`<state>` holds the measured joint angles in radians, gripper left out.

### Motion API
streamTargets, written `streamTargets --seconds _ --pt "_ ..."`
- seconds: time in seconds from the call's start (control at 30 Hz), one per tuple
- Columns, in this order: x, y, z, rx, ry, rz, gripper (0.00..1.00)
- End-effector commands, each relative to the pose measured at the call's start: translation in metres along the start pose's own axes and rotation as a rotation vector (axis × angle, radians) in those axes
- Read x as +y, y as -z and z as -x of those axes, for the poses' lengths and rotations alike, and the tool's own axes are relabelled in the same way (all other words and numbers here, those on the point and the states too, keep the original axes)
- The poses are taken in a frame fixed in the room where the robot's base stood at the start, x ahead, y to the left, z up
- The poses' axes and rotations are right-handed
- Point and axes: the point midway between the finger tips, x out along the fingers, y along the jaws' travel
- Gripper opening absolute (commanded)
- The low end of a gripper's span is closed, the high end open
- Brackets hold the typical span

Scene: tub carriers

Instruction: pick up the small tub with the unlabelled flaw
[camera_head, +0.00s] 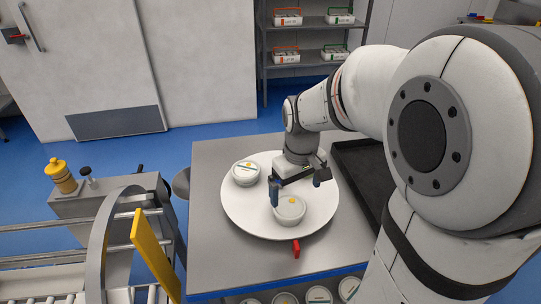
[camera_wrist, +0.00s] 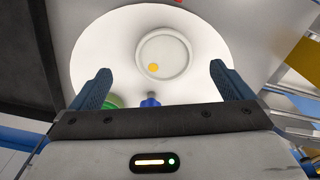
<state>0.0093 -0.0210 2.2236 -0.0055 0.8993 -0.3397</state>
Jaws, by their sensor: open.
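A small white tub (camera_head: 289,212) stands upright near the front of the white round plate (camera_head: 240,218). Its lid shows one orange dot and no printed stripe; the lid also shows in the wrist view (camera_wrist: 172,50). A second white tub (camera_head: 245,175) stands at the back left of the plate, with an orange dot and a dark stripe on its lid. My gripper (camera_head: 298,185) is open and empty, above the plate and just behind the front tub. In the wrist view my gripper (camera_wrist: 161,70) has its blue fingers apart, with the front tub beyond them.
A black tray (camera_head: 357,165) lies to the right. Several lidded tubs (camera_head: 319,295) show below the table's front edge. A conveyor with a yellow bar (camera_head: 155,258) is at the left. Small green and blue parts show between my fingers, unclear.

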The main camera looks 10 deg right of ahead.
Motion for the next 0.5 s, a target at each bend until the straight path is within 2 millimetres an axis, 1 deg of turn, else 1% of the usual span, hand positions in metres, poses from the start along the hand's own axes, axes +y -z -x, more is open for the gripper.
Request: streamTargets --seconds 0.03,0.1,0.2,0.27,0.5 --pt "0.003 0.007 -0.005 -0.016 0.006 0.021 1.00" --pt "0.005 0.014 -0.010 -0.027 0.010 0.044 1.00" --pt "0.007 0.019 -0.015 -0.036 0.014 0.062 1.00" --pt "0.007 0.020 -0.019 -0.038 0.015 0.066 1.00" --pt "0.004 0.019 -0.046 -0.038 0.015 0.066 1.00"
